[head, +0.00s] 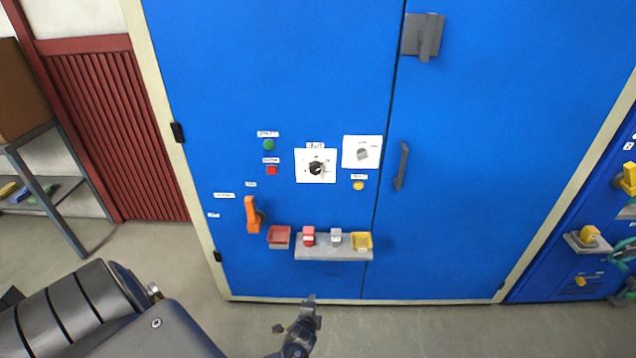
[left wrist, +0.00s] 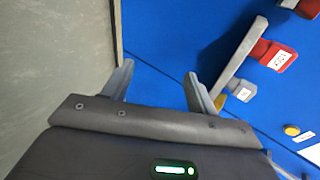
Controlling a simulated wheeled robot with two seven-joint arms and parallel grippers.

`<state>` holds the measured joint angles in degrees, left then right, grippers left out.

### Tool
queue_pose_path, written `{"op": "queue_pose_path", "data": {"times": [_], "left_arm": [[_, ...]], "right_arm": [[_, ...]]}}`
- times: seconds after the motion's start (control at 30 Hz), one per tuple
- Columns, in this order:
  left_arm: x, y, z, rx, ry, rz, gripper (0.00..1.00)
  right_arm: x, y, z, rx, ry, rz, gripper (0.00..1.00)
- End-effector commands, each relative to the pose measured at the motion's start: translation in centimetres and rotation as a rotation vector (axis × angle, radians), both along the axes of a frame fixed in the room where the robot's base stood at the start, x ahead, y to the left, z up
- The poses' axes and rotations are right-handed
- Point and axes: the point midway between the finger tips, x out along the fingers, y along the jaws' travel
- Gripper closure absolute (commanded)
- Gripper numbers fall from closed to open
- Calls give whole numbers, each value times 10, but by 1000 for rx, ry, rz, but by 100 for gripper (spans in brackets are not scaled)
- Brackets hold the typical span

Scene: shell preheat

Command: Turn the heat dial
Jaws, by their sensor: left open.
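A black dial (head: 316,169) sits on a white plate on the left door of the blue cabinet, with a small label above it that I cannot read surely. A second white plate with a grey knob (head: 362,154) is just to its right. My left gripper (head: 296,317) is low in front of the cabinet, below the shelf and well below the dial. In the left wrist view, its fingers (left wrist: 158,85) are apart with nothing between them, facing the blue door. The dial is not seen in that view. My right gripper is not in view.
A grey shelf (head: 334,254) juts from the door, with red (head: 308,237) and grey (head: 336,237) blocks and a yellow tray (head: 362,241). A red tray (head: 279,237) and an orange handle (head: 252,215) are to its left. Green, red and yellow buttons surround the dial.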

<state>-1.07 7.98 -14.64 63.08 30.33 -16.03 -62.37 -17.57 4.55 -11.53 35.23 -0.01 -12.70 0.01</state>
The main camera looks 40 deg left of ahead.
Motion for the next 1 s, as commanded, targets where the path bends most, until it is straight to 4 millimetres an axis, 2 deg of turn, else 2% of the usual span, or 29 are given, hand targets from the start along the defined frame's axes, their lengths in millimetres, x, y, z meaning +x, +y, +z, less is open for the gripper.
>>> {"op": "queue_pose_path", "data": {"times": [0.03, 0.07, 0.1, 0.2, 0.3, 0.4, 0.5, 0.6, 0.77, 1.0], "left_arm": [[41, 10, 58, 118, -62, -30, 42], [60, 16, 90, 196, -87, -42, 42], [82, 24, 131, 297, -115, -51, 42], [117, 41, 227, 514, -155, -40, 42], [130, 53, 298, 668, -162, -8, 42], [133, 61, 344, 763, -153, 23, 42], [133, 65, 368, 813, -141, 42, 42], [133, 67, 377, 833, -134, 50, 42], [135, 70, 377, 837, -131, 50, 42], [161, 95, 377, 839, -130, 50, 42]], "right_arm": [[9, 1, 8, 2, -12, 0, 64], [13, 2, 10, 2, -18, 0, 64], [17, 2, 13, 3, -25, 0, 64], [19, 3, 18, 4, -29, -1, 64], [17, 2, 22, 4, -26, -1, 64], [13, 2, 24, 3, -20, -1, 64], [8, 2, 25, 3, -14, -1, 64], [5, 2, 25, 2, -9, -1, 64], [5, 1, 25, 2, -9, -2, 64], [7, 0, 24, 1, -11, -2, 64]]}}
